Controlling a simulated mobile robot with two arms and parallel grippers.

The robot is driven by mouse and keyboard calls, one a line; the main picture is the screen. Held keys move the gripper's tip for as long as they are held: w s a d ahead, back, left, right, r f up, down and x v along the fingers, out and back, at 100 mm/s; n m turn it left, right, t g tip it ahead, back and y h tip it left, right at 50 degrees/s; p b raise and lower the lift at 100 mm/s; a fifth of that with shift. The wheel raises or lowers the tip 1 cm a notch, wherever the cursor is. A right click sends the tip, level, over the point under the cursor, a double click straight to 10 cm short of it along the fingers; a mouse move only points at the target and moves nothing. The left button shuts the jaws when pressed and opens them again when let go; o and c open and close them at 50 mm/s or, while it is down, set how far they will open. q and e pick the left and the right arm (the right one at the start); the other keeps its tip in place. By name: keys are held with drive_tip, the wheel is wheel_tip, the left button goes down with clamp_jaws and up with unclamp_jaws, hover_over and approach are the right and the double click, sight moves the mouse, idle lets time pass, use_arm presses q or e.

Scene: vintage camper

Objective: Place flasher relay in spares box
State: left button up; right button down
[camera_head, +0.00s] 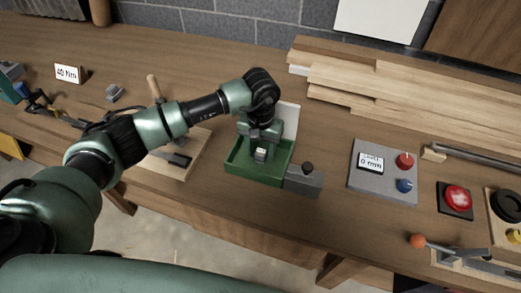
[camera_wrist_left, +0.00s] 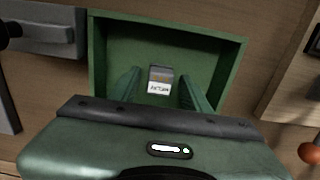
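The spares box is an open green tray (camera_head: 240,167) on the workbench; it fills the upper middle of the left wrist view (camera_wrist_left: 215,47). The flasher relay (camera_head: 261,155) is a small grey block with a white label, inside the box outline; it also shows in the left wrist view (camera_wrist_left: 160,80). My left gripper (camera_head: 262,146) points down over the box. In the left wrist view its two green fingers (camera_wrist_left: 160,92) stand apart, one on each side of the relay, with gaps showing. Whether the relay touches the box floor is hard to tell. My right gripper is not in view.
A grey block with a black knob (camera_head: 304,178) stands against the box's right side. Right of it is a grey panel (camera_head: 383,172) with red and blue buttons. Stacked planks (camera_head: 380,85) lie behind. A wooden board (camera_head: 180,160) lies left of the box.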

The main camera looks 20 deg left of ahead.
sight(260, 153)
use_arm(q)
drive_tip(key=shift+r, duration=0.15)
wheel_tip(260, 153, up, 12)
drive_tip(key=b, duration=0.4)
drive_tip(key=shift+s, duration=0.1)
idle(0.6)
